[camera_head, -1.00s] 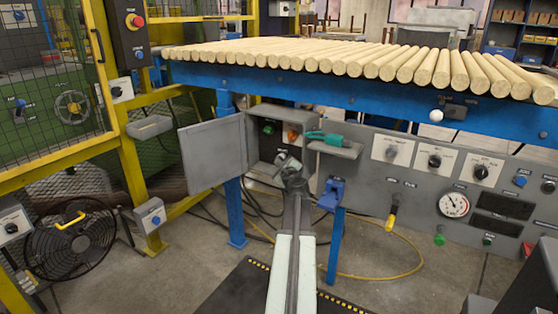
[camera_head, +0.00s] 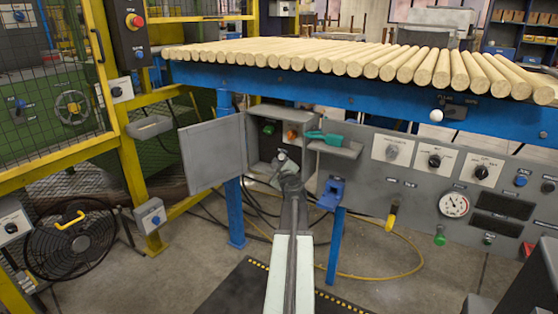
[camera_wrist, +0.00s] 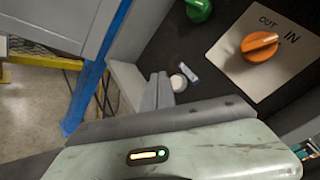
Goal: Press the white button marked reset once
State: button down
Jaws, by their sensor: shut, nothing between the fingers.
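A small white round button (camera_wrist: 178,83) sits on the dark back panel of an open grey box, beside a small pale label (camera_wrist: 188,71) too small to read. My gripper (camera_wrist: 158,78) is shut and empty. Its fingertips are just left of the button in the wrist view; I cannot tell whether they touch it.
An orange knob (camera_wrist: 260,43) marked OUT and IN and a green knob (camera_wrist: 198,9) are on the same panel. The box door (camera_head: 212,155) stands open at left. A green-handled tool (camera_head: 325,138) lies on a shelf (camera_head: 338,149) at right.

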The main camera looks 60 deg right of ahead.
jog(key=a, duration=0.4)
jog(key=shift+a, duration=0.15)
dwell(0.7)
